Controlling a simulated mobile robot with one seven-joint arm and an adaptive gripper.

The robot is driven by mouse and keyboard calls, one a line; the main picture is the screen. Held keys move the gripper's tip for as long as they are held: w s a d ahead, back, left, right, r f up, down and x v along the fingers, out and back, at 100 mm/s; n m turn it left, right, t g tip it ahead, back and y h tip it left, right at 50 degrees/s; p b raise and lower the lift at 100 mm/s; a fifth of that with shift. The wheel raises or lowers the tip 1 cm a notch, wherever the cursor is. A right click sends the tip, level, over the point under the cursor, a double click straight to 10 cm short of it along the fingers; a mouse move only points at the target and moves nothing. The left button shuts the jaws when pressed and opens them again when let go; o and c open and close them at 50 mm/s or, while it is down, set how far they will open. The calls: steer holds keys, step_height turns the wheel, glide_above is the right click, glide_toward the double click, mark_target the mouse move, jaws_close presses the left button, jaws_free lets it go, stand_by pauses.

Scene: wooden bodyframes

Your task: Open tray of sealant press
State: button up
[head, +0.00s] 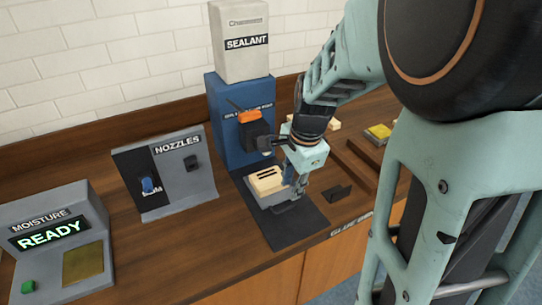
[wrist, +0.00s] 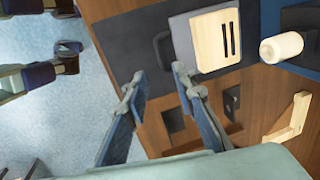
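The sealant press has a blue body (head: 229,128) topped by a white box marked SEALANT. Its tray (head: 250,195) is low at the front over a dark plate and holds a cream block (head: 266,179) with two dark slots. In the wrist view, the block (wrist: 215,38) lies on the grey tray (wrist: 180,42), with a dark handle loop (wrist: 163,48) at the tray's edge. My gripper (head: 292,197) is just in front of and beside the tray. In the wrist view, my gripper (wrist: 159,80) is open, its fingertips apart near the handle, with nothing between them.
A white nozzle (wrist: 283,48) projects from the press beside the block. A nozzle stand (head: 190,185) and a moisture unit (head: 45,235) reading READY stand left. The counter's front edge is close.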

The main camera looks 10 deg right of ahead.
mark_target(286, 210)
steer(key=f, duration=0.3)
steer(key=w+f, duration=0.1)
steer(key=f, duration=0.6)
steer(key=shift+w+a+b, duration=0.2)
steer(key=shift+w+b, duration=0.1)
steer(key=shift+w, duration=0.1)
jaws_close()
steer(key=shift+s, duration=0.1)
